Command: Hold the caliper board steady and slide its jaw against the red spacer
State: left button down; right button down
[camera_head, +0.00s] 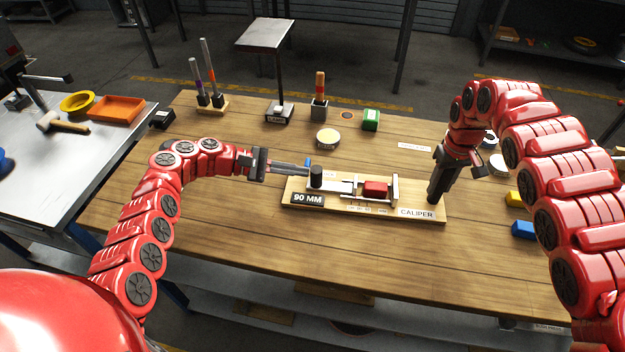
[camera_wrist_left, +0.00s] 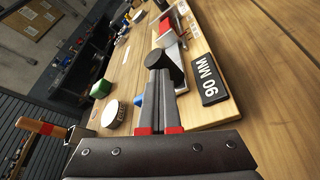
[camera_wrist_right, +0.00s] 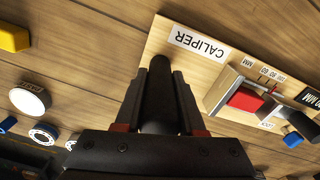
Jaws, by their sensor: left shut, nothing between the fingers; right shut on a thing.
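The caliper board (camera_head: 415,203) lies on the workbench, with a "90 MM" plate at its left end and a "CALIPER" label at its right end. The red spacer (camera_head: 375,188) sits on it beside the fixed upright (camera_head: 394,188). The sliding jaw (camera_head: 341,187) is left of the spacer; whether they touch I cannot tell. Its black knob (camera_head: 316,177) stands at the left. My left gripper (camera_head: 308,172) is shut and empty, its tips at the knob's left side. My right gripper (camera_wrist_right: 160,85) is shut on a black post (camera_wrist_right: 157,100) at the board's right end.
Yellow (camera_head: 515,198) and blue (camera_head: 524,230) blocks lie to the right. The bench front is clear.

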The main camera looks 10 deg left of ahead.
pick_arm(q)
jog(key=shift+d, duration=1.6)
pick_arm(e)
jog(key=shift+a, duration=0.1)
dwell(0.7)
pick_arm(q)
jog(key=shift+a+r, duration=0.5)
jog(key=shift+a, duration=0.3)
jog(key=shift+a+r, duration=0.5)
jog(key=shift+a, duration=0.25)
pick_arm(e)
jog(key=shift+c, duration=2.1)
grip_release()
jog(key=shift+r, duration=0.1)
notch_tip(320, 180, up, 11)
jog(key=shift+r, duration=0.4)
